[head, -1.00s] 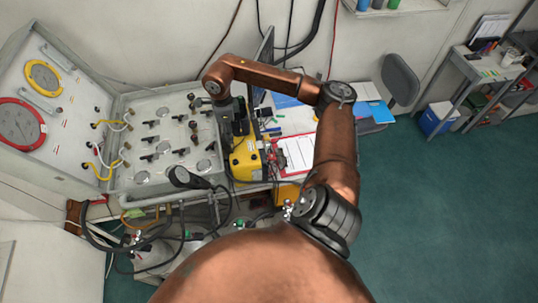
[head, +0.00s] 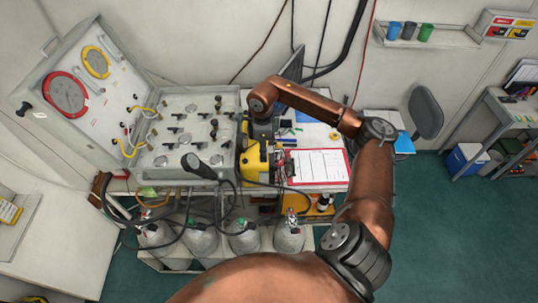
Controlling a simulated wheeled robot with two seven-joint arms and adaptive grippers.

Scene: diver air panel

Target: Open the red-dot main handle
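The diver air panel's flat control face (head: 165,160) is grey, with several small black handles and round gauges or knobs. I cannot make out a red dot on any handle at this size. My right gripper (head: 262,130) points down just right of the panel, above the yellow case. It is dark and small, and the arm partly hides it, so its fingers cannot be told apart. It appears clear of the panel handles. My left gripper is not in view.
The raised lid (head: 118,112) holds a red-ringed gauge (head: 66,95) and a yellow-ringed gauge (head: 96,62). A yellow case (head: 255,160) and red clipboard (head: 318,167) lie right of the panel. A black knobbed item (head: 197,165) stands at its front edge. Gas cylinders (head: 245,240) stand below.

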